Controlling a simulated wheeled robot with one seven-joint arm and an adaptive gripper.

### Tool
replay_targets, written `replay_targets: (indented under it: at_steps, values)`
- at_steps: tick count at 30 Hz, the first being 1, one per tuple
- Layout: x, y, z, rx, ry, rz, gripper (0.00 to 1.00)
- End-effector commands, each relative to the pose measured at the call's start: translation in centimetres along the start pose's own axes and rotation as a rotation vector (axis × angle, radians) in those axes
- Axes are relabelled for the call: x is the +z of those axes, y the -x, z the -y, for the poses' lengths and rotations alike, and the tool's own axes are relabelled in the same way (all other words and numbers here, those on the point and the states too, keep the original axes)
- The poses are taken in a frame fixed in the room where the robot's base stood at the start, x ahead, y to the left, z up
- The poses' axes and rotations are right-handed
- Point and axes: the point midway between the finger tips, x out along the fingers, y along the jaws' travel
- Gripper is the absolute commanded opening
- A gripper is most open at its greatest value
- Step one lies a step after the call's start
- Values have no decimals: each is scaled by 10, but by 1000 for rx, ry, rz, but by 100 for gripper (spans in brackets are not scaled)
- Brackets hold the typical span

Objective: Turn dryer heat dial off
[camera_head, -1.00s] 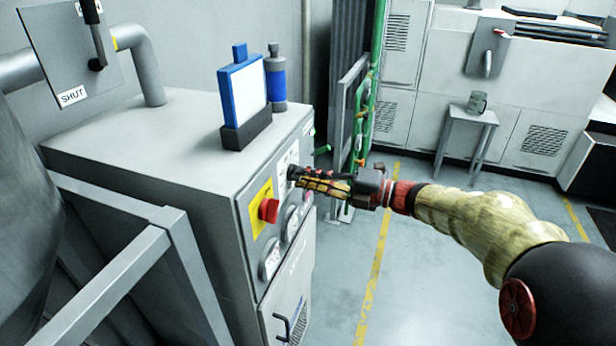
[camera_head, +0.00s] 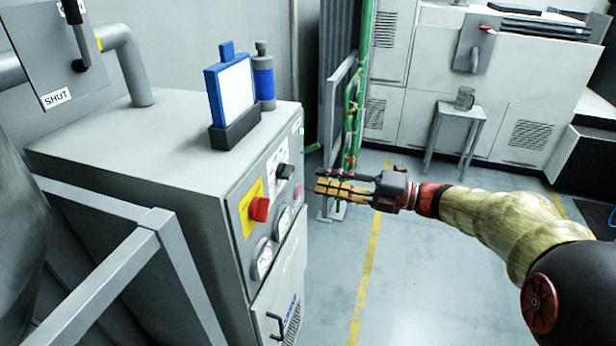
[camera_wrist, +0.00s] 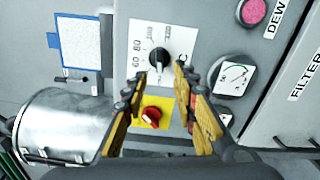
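The heat dial (camera_head: 284,171) is a black knob on the front panel of the grey dryer cabinet (camera_head: 120,150). In the wrist view, the dial (camera_wrist: 158,58) sits on a white scale plate (camera_wrist: 150,38) with 60 and 80 readable; I cannot tell which mark it points to. My gripper (camera_head: 318,186) is in front of the panel, with a visible gap to the dial. In the wrist view, its two yellow-and-black fingers (camera_wrist: 160,78) are spread apart with nothing between them, the dial appearing just beyond their tips.
A red switch (camera_head: 260,209) on a yellow plate sits near the dial, with gauges (camera_head: 263,260) below. A pink button (camera_wrist: 254,11) also shows. A blue-framed board (camera_head: 230,90) and a bottle (camera_head: 263,78) stand on the cabinet. Green pipes (camera_head: 352,115) rise behind.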

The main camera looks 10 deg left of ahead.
Motion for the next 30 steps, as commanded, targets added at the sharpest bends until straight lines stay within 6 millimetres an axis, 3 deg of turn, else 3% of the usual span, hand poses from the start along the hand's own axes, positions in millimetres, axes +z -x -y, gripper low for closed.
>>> replay_targets:
  at_steps: [3, 9, 23, 26, 30]
  values:
    - [0, 22, 0, 0, 0, 3, 28]
    - [0, 42, 0, 0, 0, 1, 28]
    - [1, 45, 1, -4, -21, 3, 28]
    - [18, 46, 16, -56, -71, 70, 28]
    - [70, 61, 54, -139, -214, 312, 28]
